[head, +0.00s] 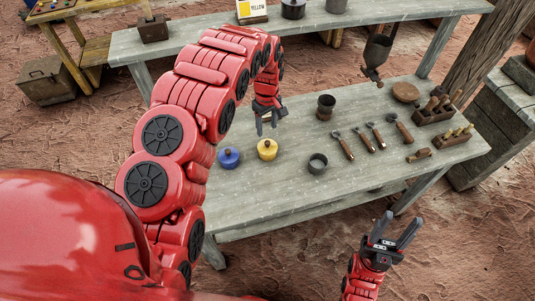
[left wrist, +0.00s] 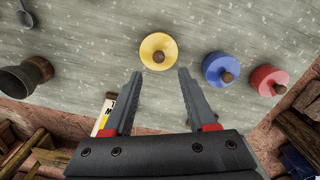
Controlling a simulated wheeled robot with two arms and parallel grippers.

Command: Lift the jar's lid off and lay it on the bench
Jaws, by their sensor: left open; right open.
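A yellow jar (head: 267,149) with a dark knob on its lid stands on the grey bench (head: 262,193). It shows from above in the left wrist view (left wrist: 150,44), just beyond my fingertips and between their lines. A blue jar (head: 229,157) stands to its left in the head view; the left wrist view shows it (left wrist: 214,65) and a red jar (left wrist: 263,77). My left gripper (head: 267,130) is open and empty, above the bench near the yellow jar, not touching it. My right gripper (head: 397,229) is open and empty, off the bench's front edge.
A small grey pot (head: 317,163) and a dark cup (head: 326,106) stand right of the jars. Several tools (head: 370,136), a wooden disc (head: 405,92) and tool racks (head: 437,108) fill the right side. The bench's front left is clear.

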